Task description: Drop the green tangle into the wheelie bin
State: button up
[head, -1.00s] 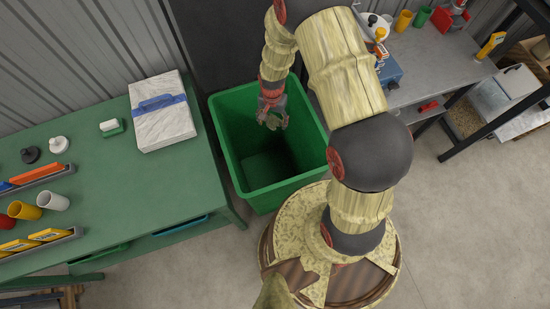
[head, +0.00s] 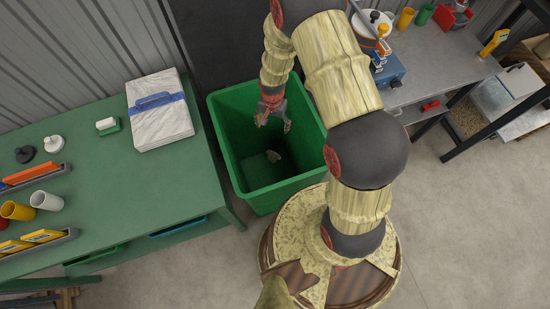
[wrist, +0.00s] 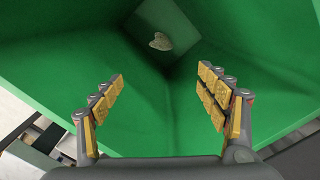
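The green wheelie bin (head: 246,187) stands open between the green bench and my base. My gripper (head: 273,124) hangs over the bin's mouth, pointing down. In the wrist view my gripper (wrist: 160,105) has its fingers spread wide with nothing between them. A small pale grey-green clump, which looks like the tangle (head: 273,156), is inside the bin, below my gripper. In the wrist view the tangle (wrist: 160,41) shows near the bin's floor, apart from the fingers.
A green bench (head: 110,190) on the left holds a wrapped white stack (head: 160,112), cups and trays. A grey bench (head: 440,70) with a blue device (head: 388,70) is at the upper right. Bare floor lies at the lower right.

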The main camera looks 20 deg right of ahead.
jog(key=shift+o, duration=0.5)
notch_tip(320, 180, up, 12)
dwell(0.4)
dwell(0.3)
